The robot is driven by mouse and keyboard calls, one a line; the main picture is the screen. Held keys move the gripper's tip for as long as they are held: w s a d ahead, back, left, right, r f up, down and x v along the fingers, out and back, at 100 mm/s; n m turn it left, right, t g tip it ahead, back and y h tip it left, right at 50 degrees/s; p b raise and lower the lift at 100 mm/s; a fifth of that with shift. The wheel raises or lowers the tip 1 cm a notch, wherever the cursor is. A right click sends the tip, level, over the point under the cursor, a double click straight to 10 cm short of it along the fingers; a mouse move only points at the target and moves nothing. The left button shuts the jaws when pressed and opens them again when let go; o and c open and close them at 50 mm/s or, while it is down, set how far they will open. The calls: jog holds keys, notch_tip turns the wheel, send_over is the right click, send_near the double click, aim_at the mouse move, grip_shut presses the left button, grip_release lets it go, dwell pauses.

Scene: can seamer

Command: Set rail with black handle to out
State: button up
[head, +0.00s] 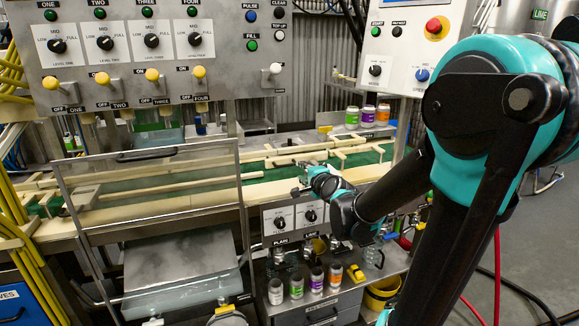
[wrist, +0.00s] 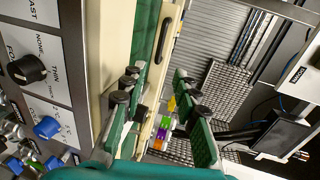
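Cream rails (head: 300,158) lie along the green conveyor belt in the head view. A short dark bar, which may be the black handle, shows on the far cream strip (head: 270,152). My gripper (head: 298,191) is at the conveyor's near edge, above the lower knob panel.
A hinged clear guard (head: 150,215) with a black handle bar stands left of my gripper. Several jars (head: 367,116) stand behind the conveyor and more (head: 297,284) on the lower shelf. Knob panels (head: 120,45) overhang the back. The knob panel (wrist: 35,80) is close on the left.

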aim_at(290, 165)
jog(key=x, duration=1.3)
jog(key=shift+w+f, duration=0.1)
grip_shut()
